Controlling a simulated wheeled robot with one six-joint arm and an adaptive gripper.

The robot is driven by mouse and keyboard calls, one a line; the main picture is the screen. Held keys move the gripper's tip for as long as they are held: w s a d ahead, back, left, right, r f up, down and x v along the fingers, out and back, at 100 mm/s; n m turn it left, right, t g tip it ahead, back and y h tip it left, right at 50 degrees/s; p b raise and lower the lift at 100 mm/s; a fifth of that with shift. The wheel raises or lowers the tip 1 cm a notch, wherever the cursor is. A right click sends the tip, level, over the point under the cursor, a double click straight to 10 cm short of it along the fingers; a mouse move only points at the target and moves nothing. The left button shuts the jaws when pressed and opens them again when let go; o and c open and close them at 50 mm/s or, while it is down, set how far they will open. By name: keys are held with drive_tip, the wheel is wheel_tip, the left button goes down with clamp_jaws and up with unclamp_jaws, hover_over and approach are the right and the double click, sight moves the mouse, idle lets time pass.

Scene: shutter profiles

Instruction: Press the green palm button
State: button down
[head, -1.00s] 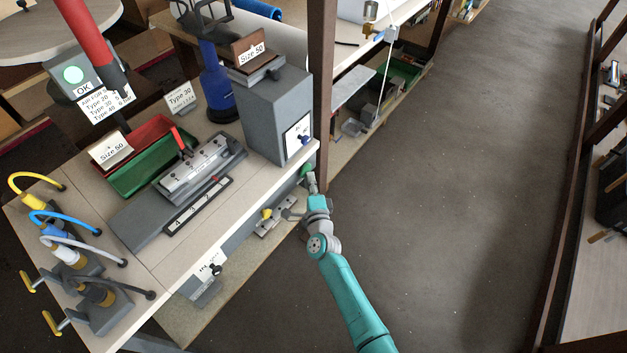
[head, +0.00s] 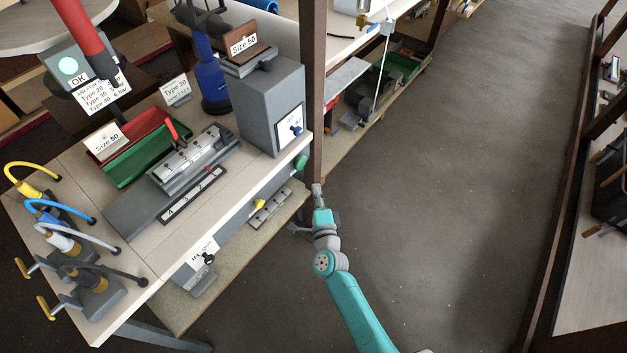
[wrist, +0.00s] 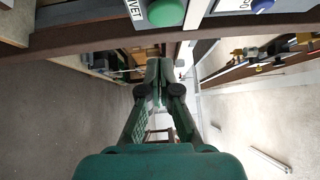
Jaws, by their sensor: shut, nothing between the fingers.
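The green palm button (head: 301,162) sits on the front edge of the workbench, close to its right corner. It also shows at the top of the wrist view (wrist: 166,12), on a pale housing beside a label that reads "...IVET". My gripper (head: 317,188) is in front of the bench edge, slightly right of and below the button in the head view, with a visible gap between them. In the wrist view my gripper's fingers (wrist: 158,68) are closed together and hold nothing. The button's whole face shows and nothing touches it.
A dark upright post (head: 313,90) stands right beside the button and my gripper. A yellow knob (head: 259,204) sits further left under the bench edge. A grey box with a blue knob (head: 273,110) stands on the bench above. The floor to the right is clear.

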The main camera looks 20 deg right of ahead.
drive_tip(key=shift+s+a+f, duration=0.1)
drive_tip(key=shift+s+a, duration=0.05)
drive_tip(key=shift+s, duration=1.1)
drive_tip(key=shift+s+a+f, duration=0.1)
drive_tip(key=shift+s, duration=1.1)
drive_tip(key=s+d+r+n+g+y, duration=0.2)
drive_tip(key=s+n, duration=0.8)
drive_tip(key=s, duration=1.6)
drive_tip(key=s+r+n+g, duration=0.1)
drive_tip(key=s+r+n, duration=0.9)
drive_tip(key=s+r, duration=0.5)
drive_tip(key=shift+s+d+g, duration=0.3)
drive_tip(key=shift+s+d, duration=0.1)
drive_tip(key=shift+s, duration=0.75)
